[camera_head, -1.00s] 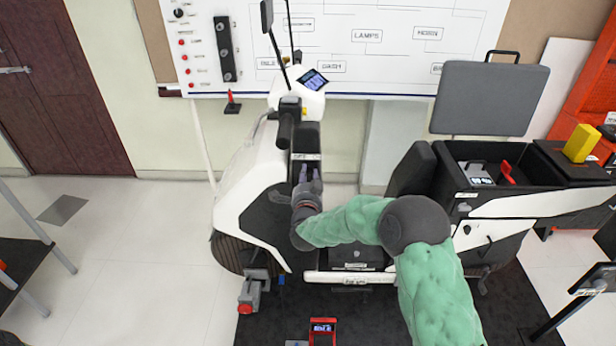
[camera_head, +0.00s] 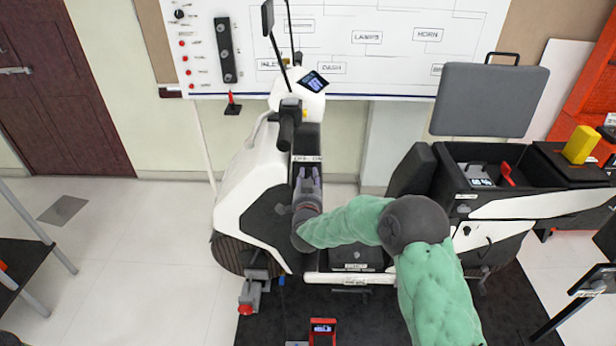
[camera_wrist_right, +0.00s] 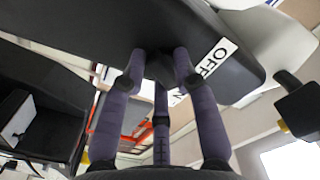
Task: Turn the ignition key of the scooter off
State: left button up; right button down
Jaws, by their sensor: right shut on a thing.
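The scooter (camera_head: 245,195) is white and black and stands upright on a dark mat. My right gripper (camera_head: 307,172) is at the black inner panel below the handlebar, just under a small white label strip (camera_head: 307,158). In the right wrist view my right gripper (camera_wrist_right: 160,62) has its purple-grey fingers closed around a small dark piece (camera_wrist_right: 159,68), which appears to be the ignition key. The fingers hide most of it, so its angle cannot be told. My left gripper is not in view.
The scooter's seat (camera_head: 490,98) is raised over an open compartment at the right. A wiring board (camera_head: 350,45) is on the wall behind. A small red-framed device (camera_head: 323,330) is on the mat in front. A lit display (camera_head: 314,81) is on the handlebar.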

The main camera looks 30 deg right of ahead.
jog(key=n, duration=0.2)
jog(key=n+p, duration=0.1)
jog(key=n, duration=0.2)
jog(key=shift+s+d+f+n, duration=0.1)
jog(key=shift+f+n, duration=0.05)
jog(key=shift+n, duration=0.15)
dwell(0.4)
jog(key=c, duration=1.3)
grip_release()
jog(key=shift+o, duration=1)
jog(key=shift+d, duration=0.1)
jog(key=shift+s, duration=0.1)
jog(key=v, duration=1.2)
